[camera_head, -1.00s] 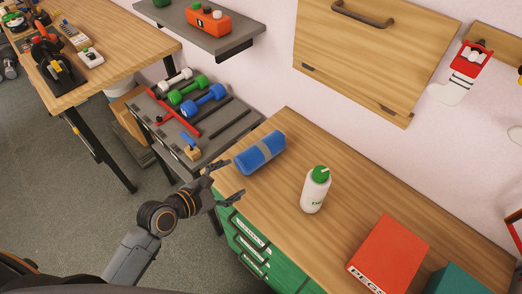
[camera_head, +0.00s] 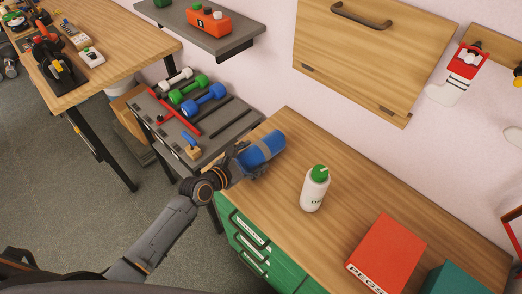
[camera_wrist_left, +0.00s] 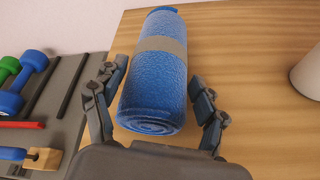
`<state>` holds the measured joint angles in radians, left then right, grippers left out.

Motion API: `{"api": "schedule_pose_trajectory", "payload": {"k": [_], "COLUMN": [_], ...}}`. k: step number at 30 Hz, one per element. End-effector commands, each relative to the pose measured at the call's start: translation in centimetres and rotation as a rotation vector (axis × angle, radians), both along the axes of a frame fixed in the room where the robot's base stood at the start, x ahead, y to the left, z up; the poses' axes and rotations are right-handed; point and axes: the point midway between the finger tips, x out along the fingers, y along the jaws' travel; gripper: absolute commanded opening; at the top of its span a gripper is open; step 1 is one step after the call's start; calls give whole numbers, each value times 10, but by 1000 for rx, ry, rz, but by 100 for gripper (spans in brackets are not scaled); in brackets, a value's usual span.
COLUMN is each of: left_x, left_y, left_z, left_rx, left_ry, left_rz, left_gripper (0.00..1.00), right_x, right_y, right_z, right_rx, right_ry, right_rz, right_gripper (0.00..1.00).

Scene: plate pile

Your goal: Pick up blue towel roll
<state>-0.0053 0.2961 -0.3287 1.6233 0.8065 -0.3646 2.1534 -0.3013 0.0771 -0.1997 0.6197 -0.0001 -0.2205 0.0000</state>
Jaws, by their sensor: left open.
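The blue towel roll (camera_head: 262,148) lies on its side on the wooden cabinet top (camera_head: 300,240), near its far left corner. In the left wrist view the roll (camera_wrist_left: 155,85) has a beige band around it, and its spiral end faces the camera. My left gripper (camera_head: 248,158) is at the roll's near end and partly covers it. In the left wrist view the gripper's fingers (camera_wrist_left: 155,95) are open, one on each side of the roll, with a visible gap at least on the right. My right gripper is not in view.
A white bottle with a green cap (camera_head: 315,188) stands right of the roll. A red box (camera_head: 387,254) and a teal box (camera_head: 455,280) lie further right. A grey rack (camera_head: 225,130) with dumbbells (camera_head: 205,97) stands left of the cabinet.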

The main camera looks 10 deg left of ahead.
Motion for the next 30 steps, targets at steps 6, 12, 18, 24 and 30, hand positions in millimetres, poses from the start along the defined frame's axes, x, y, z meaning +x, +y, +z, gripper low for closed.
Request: {"api": "schedule_pose_trajectory", "payload": {"k": [6,12,18,24,30], "left_x": [21,23,23,23,23], "left_y": [-11,-12,-12,-12,-12], "left_z": [-9,-10,-10,-10,-7], "left_rx": [2,1,1,1,0], "left_ry": [-1,0,0,-1,-1], "left_rz": [-1,0,0,1,-1], "left_gripper": [72,72,44,22,22], "right_x": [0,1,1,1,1], "right_y": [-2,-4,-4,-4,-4], "right_z": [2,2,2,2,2], "right_rx": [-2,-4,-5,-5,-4], "right_ry": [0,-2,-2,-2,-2], "right_rz": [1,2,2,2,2], "right_gripper": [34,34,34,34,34]}}
